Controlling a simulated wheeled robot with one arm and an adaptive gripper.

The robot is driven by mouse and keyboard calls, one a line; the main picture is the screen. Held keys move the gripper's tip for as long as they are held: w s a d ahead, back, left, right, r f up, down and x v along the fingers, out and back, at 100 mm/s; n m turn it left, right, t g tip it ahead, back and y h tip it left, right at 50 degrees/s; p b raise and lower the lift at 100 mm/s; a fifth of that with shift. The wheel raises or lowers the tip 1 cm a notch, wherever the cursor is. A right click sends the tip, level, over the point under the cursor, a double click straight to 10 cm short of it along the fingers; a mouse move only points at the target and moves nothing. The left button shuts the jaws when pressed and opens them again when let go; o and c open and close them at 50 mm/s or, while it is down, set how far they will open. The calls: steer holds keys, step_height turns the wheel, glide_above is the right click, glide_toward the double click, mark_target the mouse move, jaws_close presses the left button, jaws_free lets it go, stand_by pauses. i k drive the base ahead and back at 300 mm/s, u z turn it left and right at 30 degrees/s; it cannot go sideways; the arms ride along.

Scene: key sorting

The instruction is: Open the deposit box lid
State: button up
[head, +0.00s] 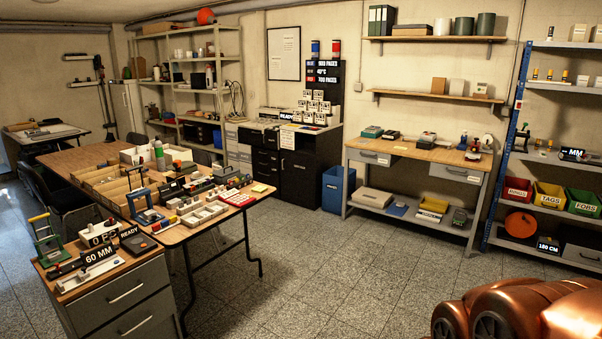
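I cannot make out for certain which thing is the deposit box. A black cabinet (302,178) stands against the back wall, with a grey-white top unit carrying a READY sign and a rack of small white tags (314,106). A paper notice (287,140) hangs on its front. No raised lid is clear there at this distance. Copper-coloured rounded parts at the lower right look like my own arm. My gripper itself does not show.
A long wooden table (76,157) with trays and small devices fills the left. A drawer unit (122,300) stands in front. A workbench (420,154) and a blue-framed shelf (512,140) line the right. A blue bin (337,190) stands beside the black cabinet. The middle floor (320,265) is clear.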

mark_target(228, 171)
steer(key=z, duration=0.3)
steer(key=i, duration=1.2)
steer(key=u, duration=0.5)
steer(key=i, duration=0.9)
steer(key=u, duration=0.55)
